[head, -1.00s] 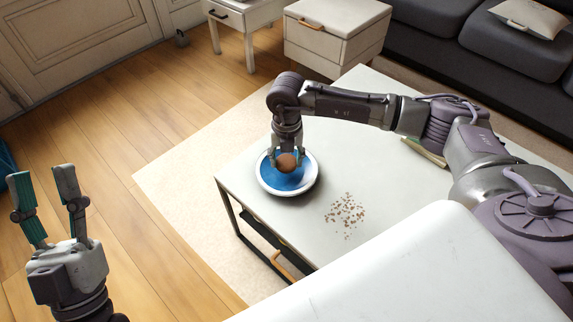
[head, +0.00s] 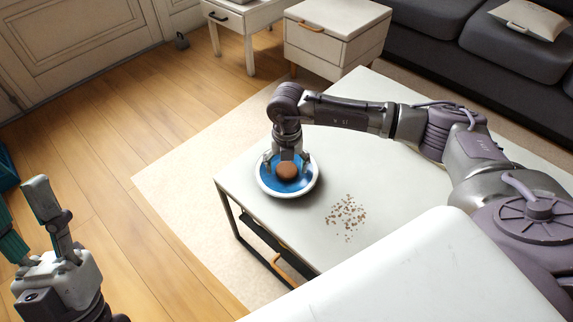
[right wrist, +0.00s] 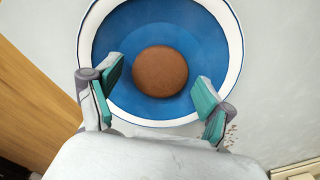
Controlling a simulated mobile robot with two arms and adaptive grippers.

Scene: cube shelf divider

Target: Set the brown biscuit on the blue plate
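The brown biscuit (head: 287,170) is round and lies on the blue plate (head: 270,187), which has a white rim and stands near the left end of the white table. The right wrist view shows the biscuit (right wrist: 160,72) inside the plate's blue middle (right wrist: 120,40). My right gripper (head: 287,165) is right above the plate. In the right wrist view its fingers (right wrist: 155,92) are spread wide, with clear gaps to the biscuit. My left gripper (head: 30,218) is at the lower left over the floor, open and empty, well away from the plate.
Crumbs (head: 346,216) are scattered on the white table (head: 385,180) right of the plate. A white cabinet (head: 330,38) and a dark sofa (head: 470,45) stand behind. A white surface (head: 400,275) fills the front.

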